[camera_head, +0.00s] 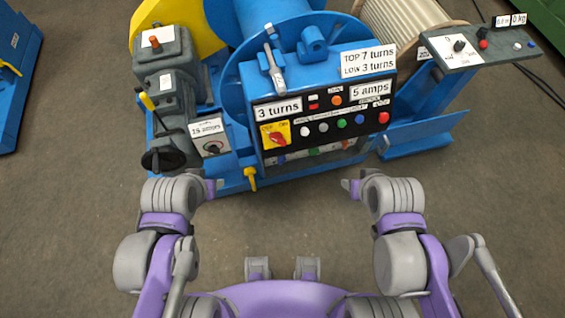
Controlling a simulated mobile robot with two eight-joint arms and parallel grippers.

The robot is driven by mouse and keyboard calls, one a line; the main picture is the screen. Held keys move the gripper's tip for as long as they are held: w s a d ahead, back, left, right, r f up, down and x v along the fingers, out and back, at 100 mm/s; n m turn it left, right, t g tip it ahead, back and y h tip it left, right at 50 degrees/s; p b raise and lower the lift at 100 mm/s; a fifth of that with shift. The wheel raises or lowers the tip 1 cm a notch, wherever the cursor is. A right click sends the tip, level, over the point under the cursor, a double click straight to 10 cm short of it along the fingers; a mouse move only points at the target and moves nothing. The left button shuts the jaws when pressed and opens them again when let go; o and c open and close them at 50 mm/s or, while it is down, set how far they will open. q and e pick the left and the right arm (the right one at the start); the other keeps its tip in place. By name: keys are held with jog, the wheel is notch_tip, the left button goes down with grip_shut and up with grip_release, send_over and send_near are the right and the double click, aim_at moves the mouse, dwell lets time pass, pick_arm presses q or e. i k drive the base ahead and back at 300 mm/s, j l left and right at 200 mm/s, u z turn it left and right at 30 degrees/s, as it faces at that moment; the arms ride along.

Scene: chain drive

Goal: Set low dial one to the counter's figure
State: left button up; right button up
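A blue machine carries a black control panel (322,120) in the middle of the view. A white sign (368,61) above it reads "TOP 7 turns, LOW 3 turns". A display (278,109) on the panel reads "3 turns". A red rotary switch (276,137) sits on a yellow plate below it. I cannot tell which is low dial one. My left gripper (212,188) is below that dial, and my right gripper (350,186) is below the panel. Both touch nothing; their fingers are too small to read.
Several coloured buttons (342,123) line the panel, beside a "5 amps" display (370,91). A grey gearbox with a lever (147,101) stands left. A small console (465,47) with a knob and "0 kg" display juts out right. The floor (280,225) in front is clear.

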aim_at(281, 159)
jog(key=k+l+u, duration=0.55)
jog(key=u, duration=0.15)
jog(key=k+l+u, duration=0.2)
jog(key=u, duration=0.15)
jog(key=k, duration=0.1)
